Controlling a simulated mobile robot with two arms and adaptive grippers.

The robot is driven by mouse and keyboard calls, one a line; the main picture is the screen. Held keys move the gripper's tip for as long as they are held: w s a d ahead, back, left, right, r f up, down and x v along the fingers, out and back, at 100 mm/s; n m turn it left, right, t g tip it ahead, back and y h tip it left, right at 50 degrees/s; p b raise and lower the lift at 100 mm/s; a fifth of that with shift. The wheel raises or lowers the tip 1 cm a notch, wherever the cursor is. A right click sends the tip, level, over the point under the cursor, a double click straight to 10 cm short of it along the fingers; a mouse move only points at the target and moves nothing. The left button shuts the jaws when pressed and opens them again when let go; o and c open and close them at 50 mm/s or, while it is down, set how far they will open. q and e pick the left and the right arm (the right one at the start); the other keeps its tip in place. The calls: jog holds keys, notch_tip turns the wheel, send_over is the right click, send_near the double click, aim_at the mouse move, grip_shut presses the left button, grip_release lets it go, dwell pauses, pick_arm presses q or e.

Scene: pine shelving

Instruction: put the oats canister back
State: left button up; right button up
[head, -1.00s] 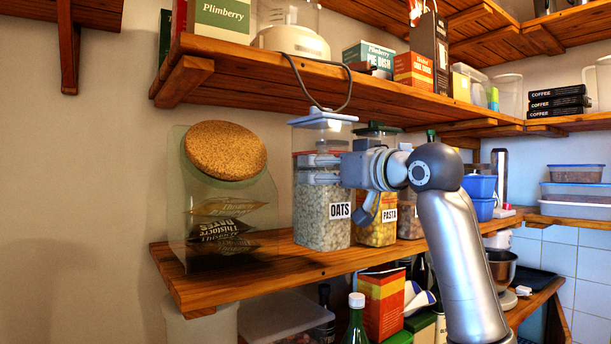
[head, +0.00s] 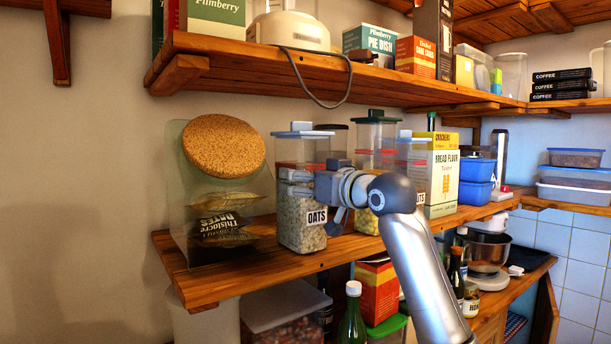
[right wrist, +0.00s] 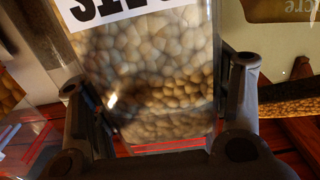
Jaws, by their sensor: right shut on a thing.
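The oats canister (head: 302,225), clear with a blue lid and an OATS label, is upright at the lower pine shelf (head: 240,272), near its front edge. I cannot tell whether its base touches the board. My right gripper (head: 308,184) is shut around the canister's sides from the right. In the right wrist view the canister (right wrist: 150,85) fills the space between the two fingers, with pale oats inside and the label at the top. My left gripper is not in view.
A green-lidded canister (head: 376,135) stands close on the right, then a bread flour box (head: 443,175). The upper shelf (head: 250,62) and a hanging cable (head: 318,100) are above.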

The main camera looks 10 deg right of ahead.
jog(key=shift+a+r, duration=0.1)
jog(key=shift+r, duration=0.05)
jog(key=o, duration=1.2)
jog(key=shift+f, duration=0.25)
jog(key=o, duration=0.4)
jog(key=shift+s+r, duration=0.1)
jog(key=shift+s, duration=0.05)
jog(key=shift+o, duration=0.2)
jog(key=b+v, duration=0.7)
jog(key=v, duration=0.5)
